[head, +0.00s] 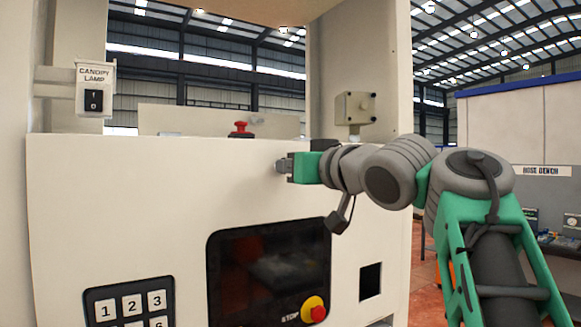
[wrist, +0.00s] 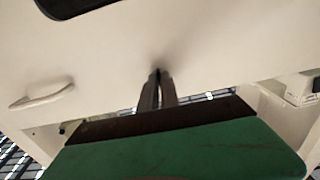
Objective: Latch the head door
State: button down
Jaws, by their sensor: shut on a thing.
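The head door appears to be the large cream front panel (head: 120,190), which carries a keypad and a dark screen. It also fills the upper part of the wrist view (wrist: 220,50). My gripper (head: 281,166) is at the panel's upper right, just below its top edge. In the wrist view its fingers (wrist: 158,80) are close together, with their tips at the panel face. They are shut on a small part there, mostly hidden between the tips. A pale curved handle (wrist: 40,97) stands off the panel at the left of the wrist view. No latch can be clearly made out.
Below my gripper are the dark screen (head: 265,270) and a red stop button (head: 313,309). A red knob (head: 240,130) stands behind the panel's top edge. A grey box (head: 355,108) is on the right post. A canopy lamp switch (head: 95,92) is at left.

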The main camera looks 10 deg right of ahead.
jog(key=c, duration=1.6)
grip_release()
jog(key=b+v, duration=0.1)
jog(key=v, duration=0.7)
jog(key=shift+w, duration=0.1)
